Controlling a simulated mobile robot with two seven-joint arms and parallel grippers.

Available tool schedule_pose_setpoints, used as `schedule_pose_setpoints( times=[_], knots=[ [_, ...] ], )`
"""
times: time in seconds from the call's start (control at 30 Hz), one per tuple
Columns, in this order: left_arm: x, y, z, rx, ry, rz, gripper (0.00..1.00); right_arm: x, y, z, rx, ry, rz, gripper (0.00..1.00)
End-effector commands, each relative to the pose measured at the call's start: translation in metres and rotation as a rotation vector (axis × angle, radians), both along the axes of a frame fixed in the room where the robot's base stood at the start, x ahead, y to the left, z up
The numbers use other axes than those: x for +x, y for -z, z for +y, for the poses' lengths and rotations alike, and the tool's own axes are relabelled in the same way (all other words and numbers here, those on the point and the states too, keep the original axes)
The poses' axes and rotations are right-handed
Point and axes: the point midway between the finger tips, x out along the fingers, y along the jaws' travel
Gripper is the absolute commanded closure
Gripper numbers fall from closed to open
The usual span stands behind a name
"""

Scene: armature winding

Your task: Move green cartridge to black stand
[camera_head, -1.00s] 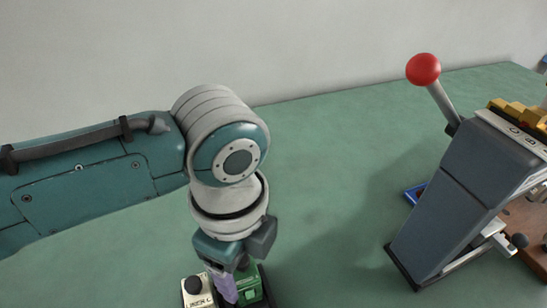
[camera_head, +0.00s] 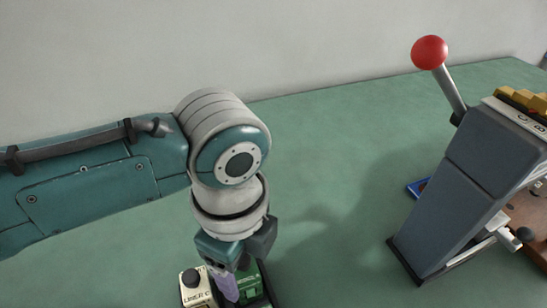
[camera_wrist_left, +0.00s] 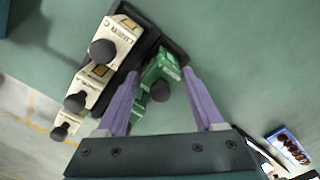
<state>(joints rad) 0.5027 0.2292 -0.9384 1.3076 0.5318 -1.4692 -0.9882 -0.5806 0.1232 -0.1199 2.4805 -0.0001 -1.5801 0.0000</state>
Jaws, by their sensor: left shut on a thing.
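The green cartridge (camera_wrist_left: 162,68) has a dark round knob and sits at a black stand (camera_wrist_left: 176,48) in the left wrist view. A second green block (camera_wrist_left: 138,108) shows partly behind it, nearer the left finger. My left gripper (camera_wrist_left: 163,74) has purple fingers on either side of the green cartridge and is shut on it. In the head view, the left gripper (camera_head: 228,288) points down at the bottom edge, with green (camera_head: 248,282) beside its finger. The fingertips are partly hidden there. My right gripper is not in view.
Cream cartridges (camera_wrist_left: 118,40) with dark knobs, one lettered "LINER C", stand in a black holder beside the green ones. A grey machine (camera_head: 455,200) with a red-ball lever (camera_head: 429,53) stands at the right. A blue tray (camera_wrist_left: 288,146) lies apart. The green tabletop (camera_head: 340,170) between is clear.

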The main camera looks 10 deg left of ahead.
Motion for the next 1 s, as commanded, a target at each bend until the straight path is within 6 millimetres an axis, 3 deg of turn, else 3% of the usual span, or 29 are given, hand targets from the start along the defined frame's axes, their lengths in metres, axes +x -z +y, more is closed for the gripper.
schedule_pose_setpoints(
  times=[0.07,0.1,0.33,1.0],
  knots=[
    [0.0002,-0.0003,-0.0002,0.0,0.0,-0.001,0.94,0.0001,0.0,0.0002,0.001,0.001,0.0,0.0],
    [0.0002,-0.0003,-0.0001,0.0,0.0,0.0,0.29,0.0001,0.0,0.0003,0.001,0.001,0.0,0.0],
    [0.0002,-0.0002,-0.0001,0.0,0.0,0.0,0.03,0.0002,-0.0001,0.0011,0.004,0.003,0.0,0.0],
    [0.0,-0.0039,0.0001,0.0,0.0,0.0,0.0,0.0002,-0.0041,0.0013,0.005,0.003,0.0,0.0]
  ],
)
